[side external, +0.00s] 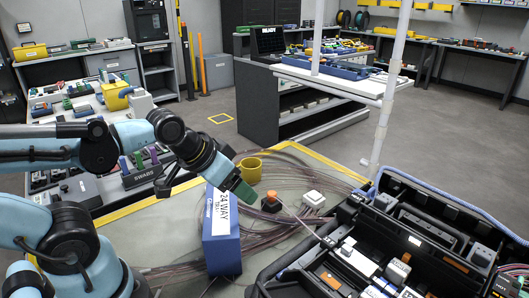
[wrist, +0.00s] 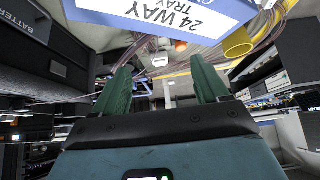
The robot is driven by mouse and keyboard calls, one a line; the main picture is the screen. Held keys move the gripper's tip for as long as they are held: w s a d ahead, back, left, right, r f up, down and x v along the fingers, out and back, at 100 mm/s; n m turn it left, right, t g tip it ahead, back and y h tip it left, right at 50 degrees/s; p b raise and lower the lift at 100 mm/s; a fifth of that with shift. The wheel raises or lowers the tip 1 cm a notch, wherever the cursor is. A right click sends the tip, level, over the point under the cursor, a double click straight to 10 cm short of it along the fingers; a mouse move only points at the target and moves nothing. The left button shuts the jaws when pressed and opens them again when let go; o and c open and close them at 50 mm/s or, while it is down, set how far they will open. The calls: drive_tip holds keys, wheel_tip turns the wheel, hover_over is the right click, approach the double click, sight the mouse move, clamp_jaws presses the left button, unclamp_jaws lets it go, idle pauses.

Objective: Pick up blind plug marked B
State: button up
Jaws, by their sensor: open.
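No part marked B can be read in either view, so I cannot tell which item is the blind plug. My gripper (side external: 243,192) is at the upper edge of a blue box labelled 24 WAY TRAY (side external: 222,245) in the side view. In the wrist view my gripper (wrist: 162,80) has its two green fingers wide apart with nothing held between them. A small dark piece with an orange top (side external: 271,197) and a white block (side external: 314,199) sit on the mat just right of the gripper.
Thin brown fibres loop over the mat (side external: 165,232). An open black case (side external: 425,240) with several small parts fills the lower right. A white post (side external: 384,120) rises behind the case. The mat's left part is clear.

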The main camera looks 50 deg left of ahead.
drive_tip(key=shift+w+a+n, duration=0.2)
drive_tip(key=shift+w+n, duration=0.1)
drive_tip(key=shift+n, duration=0.4)
drive_tip(key=w+a+n+g+h, duration=0.2)
drive_tip(key=w+n+g+h, duration=0.15)
drive_tip(key=n, duration=0.45)
drive_tip(key=n+t+h, duration=0.1)
drive_tip(key=n+h, duration=0.8)
drive_tip(key=n, duration=0.6)
approach(270, 192)
drive_tip(key=x, duration=0.5)
drive_tip(key=f+x, duration=0.1)
drive_tip(key=x, duration=0.2)
drive_tip(key=shift+w+a+f, duration=0.1)
drive_tip(key=shift+w+a, duration=0.05)
drive_tip(key=shift+w, duration=0.2)
drive_tip(key=c, duration=1.1)
